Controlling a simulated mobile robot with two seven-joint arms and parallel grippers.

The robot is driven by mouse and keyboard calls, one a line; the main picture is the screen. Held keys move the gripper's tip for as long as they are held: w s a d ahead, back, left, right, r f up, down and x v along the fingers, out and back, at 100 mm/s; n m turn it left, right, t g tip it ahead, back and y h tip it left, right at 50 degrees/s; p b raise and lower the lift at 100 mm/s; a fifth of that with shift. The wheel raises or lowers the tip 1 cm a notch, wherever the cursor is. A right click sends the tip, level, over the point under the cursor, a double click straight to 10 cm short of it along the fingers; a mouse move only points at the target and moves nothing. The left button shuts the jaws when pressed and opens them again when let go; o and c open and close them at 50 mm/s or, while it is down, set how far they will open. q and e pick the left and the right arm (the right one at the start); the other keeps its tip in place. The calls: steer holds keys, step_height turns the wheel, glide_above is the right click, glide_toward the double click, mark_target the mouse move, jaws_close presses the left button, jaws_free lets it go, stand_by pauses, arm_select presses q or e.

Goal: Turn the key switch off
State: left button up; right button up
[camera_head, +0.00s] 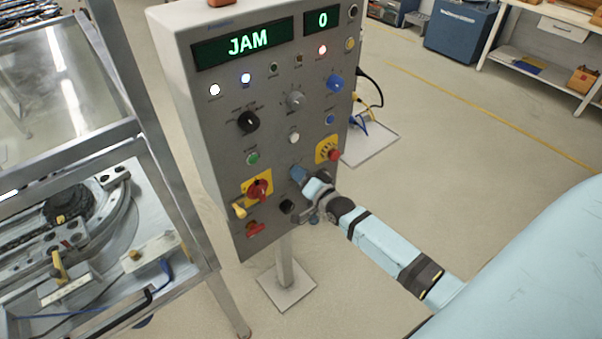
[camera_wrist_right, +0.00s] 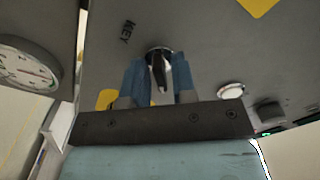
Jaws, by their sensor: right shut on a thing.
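The grey control panel (camera_head: 215,115) stands upright on a post, with a lit display reading JAM. The key switch (camera_wrist_right: 158,50) is low on this panel, beside the printed word KEY in the right wrist view. Its dark key (camera_wrist_right: 158,74) sticks out of a round silver collar. My right gripper (camera_head: 298,174) is at the panel's lower part, and its blue fingers (camera_wrist_right: 160,80) are shut on the key from both sides. In the head view the fingers hide the key. My left gripper is not in view.
A red-and-yellow rotary switch (camera_head: 258,189) sits left of my right gripper, and a red button on a yellow plate (camera_head: 328,152) sits just to its right. A round gauge (camera_wrist_right: 28,70) shows in the wrist view. A metal-framed machine (camera_head: 165,170) stands left; floor at right is mostly open.

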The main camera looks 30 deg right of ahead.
steer(key=n+p, duration=0.1)
steer(key=n, duration=0.8)
steer(key=shift+n+p, duration=0.3)
steer(key=shift+n, duration=0.1)
stand_by(0.4)
steer(key=o, duration=0.6)
steer(key=shift+s, duration=0.1)
steer(key=shift+s+d+b, duration=0.2)
steer(key=shift+s+b, duration=0.2)
steer(key=shift+s, duration=1.85)
steer(key=shift+s+d+b, duration=0.2)
steer(key=shift+s+b, duration=0.15)
steer(key=shift+s, duration=1.95)
steer(key=shift+s+d+b, duration=0.2)
steer(key=shift+s+b, duration=0.2)
steer(key=shift+s, duration=1.85)
